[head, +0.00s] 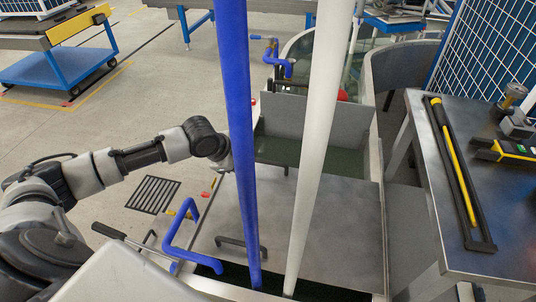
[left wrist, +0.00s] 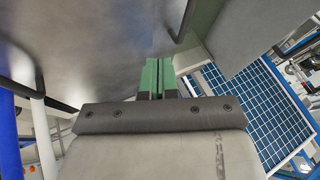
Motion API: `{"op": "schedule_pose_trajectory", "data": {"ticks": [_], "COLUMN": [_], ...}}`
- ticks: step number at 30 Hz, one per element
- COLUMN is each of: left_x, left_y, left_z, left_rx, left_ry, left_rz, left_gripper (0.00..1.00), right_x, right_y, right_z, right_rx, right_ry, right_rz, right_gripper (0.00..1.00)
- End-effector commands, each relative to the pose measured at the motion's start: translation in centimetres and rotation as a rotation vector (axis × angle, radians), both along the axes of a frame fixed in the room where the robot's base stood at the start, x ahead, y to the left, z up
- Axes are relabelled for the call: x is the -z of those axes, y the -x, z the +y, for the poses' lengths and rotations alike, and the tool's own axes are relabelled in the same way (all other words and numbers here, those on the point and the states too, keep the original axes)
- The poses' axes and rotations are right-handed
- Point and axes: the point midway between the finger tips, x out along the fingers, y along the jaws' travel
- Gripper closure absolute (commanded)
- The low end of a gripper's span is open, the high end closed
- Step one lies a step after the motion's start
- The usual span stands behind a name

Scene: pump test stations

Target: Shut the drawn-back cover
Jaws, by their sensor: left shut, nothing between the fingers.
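The cover looks to be the flat bare metal sheet (head: 335,215) lying over the station in the head view, with a dark bar handle (head: 228,241) near its left side. A dark opening (head: 325,291) shows along its near edge, and a dark green surface (head: 285,150) shows beyond its far edge. My left gripper is largely hidden behind the blue pole in the head view. In the left wrist view its green fingers (left wrist: 157,75) are shut and empty, close to a metal sheet (left wrist: 100,40); I cannot tell whether they touch it. My right gripper is not in view.
A blue pole (head: 237,120) and a white pole (head: 318,120) rise in front of the station. Blue pipework (head: 178,238) stands at its left. A metal table (head: 445,170) with tools is at the right. Open floor (head: 150,100) lies at the left.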

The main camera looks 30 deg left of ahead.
Motion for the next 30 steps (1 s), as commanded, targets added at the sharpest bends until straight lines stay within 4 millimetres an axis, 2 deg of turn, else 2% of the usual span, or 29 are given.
{"op": "schedule_pose_trajectory", "data": {"ticks": [7,18,24,30], "left_x": [2.3,8.9,9.0,9.2], "left_y": [-1.3,-5.2,-7.9,-8.7], "left_z": [-0.7,-2.6,-1.6,-1.3], "left_rx": [-0.001,0.000,-0.002,0.000], "left_ry": [0.004,0.002,0.001,0.000], "left_rz": [0.002,0.002,0.000,0.001], "left_gripper": [1.00,1.00,1.00,1.00], "right_x": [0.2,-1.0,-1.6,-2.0], "right_y": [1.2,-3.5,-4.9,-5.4], "right_z": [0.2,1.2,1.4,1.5], "right_rx": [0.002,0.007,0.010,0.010], "right_ry": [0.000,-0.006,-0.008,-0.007], "right_rz": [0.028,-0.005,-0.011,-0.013], "right_gripper": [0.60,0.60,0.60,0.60]}}
